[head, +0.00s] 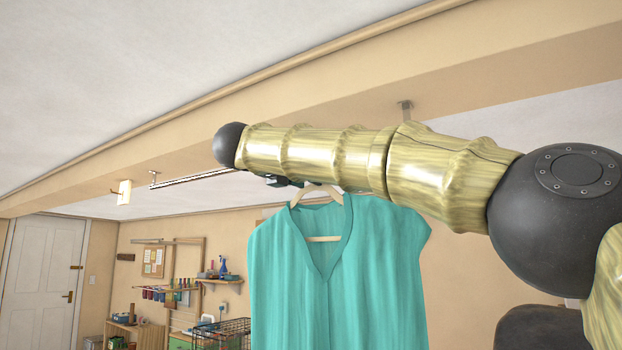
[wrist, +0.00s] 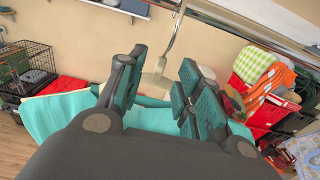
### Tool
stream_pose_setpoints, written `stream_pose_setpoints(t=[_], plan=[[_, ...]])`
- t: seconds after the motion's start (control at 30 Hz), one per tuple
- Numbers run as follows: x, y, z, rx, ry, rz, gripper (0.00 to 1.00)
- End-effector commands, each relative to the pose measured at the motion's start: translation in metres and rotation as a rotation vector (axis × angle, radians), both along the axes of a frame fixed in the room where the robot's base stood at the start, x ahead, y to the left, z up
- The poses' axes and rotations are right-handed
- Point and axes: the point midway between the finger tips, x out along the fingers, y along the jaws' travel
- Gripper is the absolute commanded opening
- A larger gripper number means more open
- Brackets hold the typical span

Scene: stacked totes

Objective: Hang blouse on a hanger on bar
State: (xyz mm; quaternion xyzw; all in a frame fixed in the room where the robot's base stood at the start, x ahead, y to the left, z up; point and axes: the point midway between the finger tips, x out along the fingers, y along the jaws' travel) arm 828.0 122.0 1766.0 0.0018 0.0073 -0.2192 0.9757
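A teal sleeveless blouse (head: 335,275) hangs upright on a pale hanger (head: 323,239) below my arm in the head view. In the wrist view, the blouse (wrist: 60,115) spreads below my fingers. The hanger's neck (wrist: 155,84) stands between them, and its metal hook rises towards the bar (wrist: 255,38). My gripper (wrist: 162,65) is open around the neck, its teal-padded fingers apart. The bar (head: 195,178) shows left of my arm in the head view, under the ceiling beam. My arm hides the rest, and I cannot tell whether the hook rests on it.
A wire basket (wrist: 22,68) stands at the left of the wrist view. Folded cloths (wrist: 258,65) and red and black totes lie at its right. A shelf (head: 218,278) and a white door (head: 38,280) are far off in the head view. A ceiling beam runs above my arm.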

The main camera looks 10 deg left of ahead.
Motion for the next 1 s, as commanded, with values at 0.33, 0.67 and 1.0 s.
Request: stream_pose_setpoints(t=[0.33,0.67,1.0], plan=[[-0.057,0.027,0.002,-0.002,-0.001,0.002,0.35],[-0.079,0.038,0.002,0.0,-0.001,0.0,0.35],[-0.079,0.034,0.002,0.0,-0.001,-0.005,0.35]])
